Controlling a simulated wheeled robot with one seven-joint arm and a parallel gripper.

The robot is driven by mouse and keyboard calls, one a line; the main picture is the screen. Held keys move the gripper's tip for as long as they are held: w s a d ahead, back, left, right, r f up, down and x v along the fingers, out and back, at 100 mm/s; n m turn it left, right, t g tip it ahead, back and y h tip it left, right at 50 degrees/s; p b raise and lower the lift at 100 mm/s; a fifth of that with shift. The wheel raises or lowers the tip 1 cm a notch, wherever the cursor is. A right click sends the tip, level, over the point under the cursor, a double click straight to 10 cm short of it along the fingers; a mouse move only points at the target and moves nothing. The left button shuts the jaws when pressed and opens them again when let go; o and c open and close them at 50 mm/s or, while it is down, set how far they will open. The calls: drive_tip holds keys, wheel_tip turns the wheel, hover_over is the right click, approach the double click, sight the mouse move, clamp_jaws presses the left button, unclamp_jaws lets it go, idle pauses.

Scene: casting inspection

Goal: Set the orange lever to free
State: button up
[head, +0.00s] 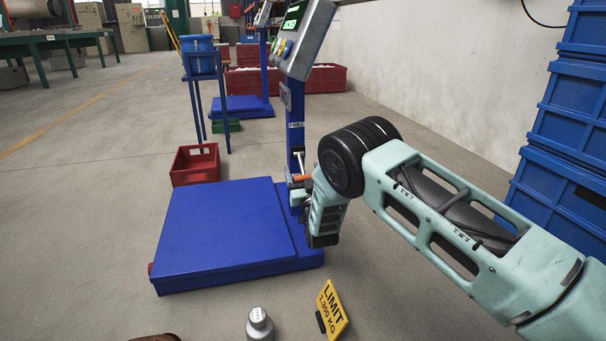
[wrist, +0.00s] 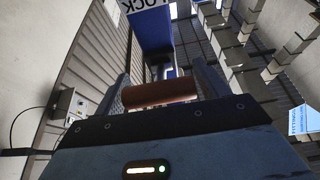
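The orange lever (head: 301,178) sticks out from the blue post (head: 294,140) of the near scale, well below the FREE label (head: 296,125). In the wrist view its orange-brown grip (wrist: 160,93) lies crosswise between my fingers. A LOCK label (wrist: 145,4) shows on the blue post beyond it. My gripper (head: 298,190) is at the lever, beside the post. Its two fingers (wrist: 162,95) stand apart, one near each end of the grip. I see no clear squeeze on the lever. My wrist hides part of the post and the lever's mount.
The blue scale platform (head: 225,228) lies left of my gripper. A grey weight (head: 259,325) and a yellow limit sign (head: 331,308) stand on the floor in front. A red crate (head: 195,165) is behind the platform. Blue crates (head: 560,140) are stacked at right.

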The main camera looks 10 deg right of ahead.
sight(300, 157)
drive_tip(key=c, duration=1.1)
drive_tip(key=shift+r+p, duration=0.15)
drive_tip(key=shift+p, duration=0.2)
